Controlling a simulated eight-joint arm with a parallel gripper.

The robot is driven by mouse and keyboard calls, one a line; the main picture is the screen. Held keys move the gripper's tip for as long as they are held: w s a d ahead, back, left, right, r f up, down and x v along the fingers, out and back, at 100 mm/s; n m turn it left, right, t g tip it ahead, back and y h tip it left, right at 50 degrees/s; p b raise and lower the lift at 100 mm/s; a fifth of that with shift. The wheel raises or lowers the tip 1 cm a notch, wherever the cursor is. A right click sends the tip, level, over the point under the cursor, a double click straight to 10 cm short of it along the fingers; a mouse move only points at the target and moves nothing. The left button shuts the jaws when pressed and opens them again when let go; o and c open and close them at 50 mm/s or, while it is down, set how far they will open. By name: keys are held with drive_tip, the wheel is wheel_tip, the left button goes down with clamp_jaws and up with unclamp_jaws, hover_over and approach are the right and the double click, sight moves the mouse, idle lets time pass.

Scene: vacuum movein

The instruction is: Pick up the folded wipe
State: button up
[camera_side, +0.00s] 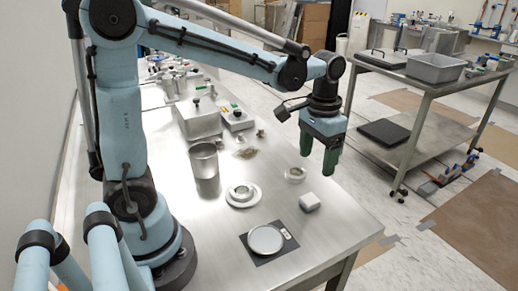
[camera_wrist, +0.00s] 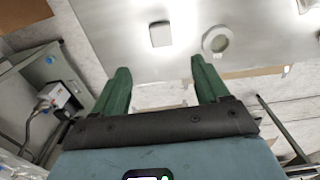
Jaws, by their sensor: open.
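The folded wipe appears to be the small white block (camera_side: 310,201) lying on the steel table near its right edge. It also shows in the wrist view as a pale rectangle (camera_wrist: 160,34) beyond the fingertips. My gripper (camera_side: 319,168) hangs above the table's right edge, higher than the wipe and apart from it. In the wrist view my gripper (camera_wrist: 158,75) has its two green fingers spread wide with nothing between them.
A white ring (camera_side: 295,174) lies just behind the wipe. Metal boxes (camera_side: 198,118) stand farther back. A steel cart (camera_side: 440,90) is off to the right.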

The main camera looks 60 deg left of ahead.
hover_over(310, 199)
wheel_tip(310, 199, down, 6)
drive_tip(key=shift+w+d+f, duration=0.1)
drive_tip(key=shift+d+f, duration=0.05)
drive_tip(key=shift+f, duration=3)
drive_tip(key=c, duration=1.2)
drive_tip(key=shift+r, duration=0.15)
drive_tip(key=shift+r, duration=0.45)
drive_tip(key=r, duration=0.3)
drive_tip(key=shift+s+d+r, duration=0.25)
drive_tip(key=shift+s+d, duration=0.05)
drive_tip(key=shift+s, duration=0.1)
drive_tip(key=s+d+r, duration=0.5)
drive_tip(key=d+r, duration=0.1)
drive_tip(key=d, duration=0.3)
drive_tip(key=shift+s+r, duration=0.2)
drive_tip(key=shift+s, duration=0.05)
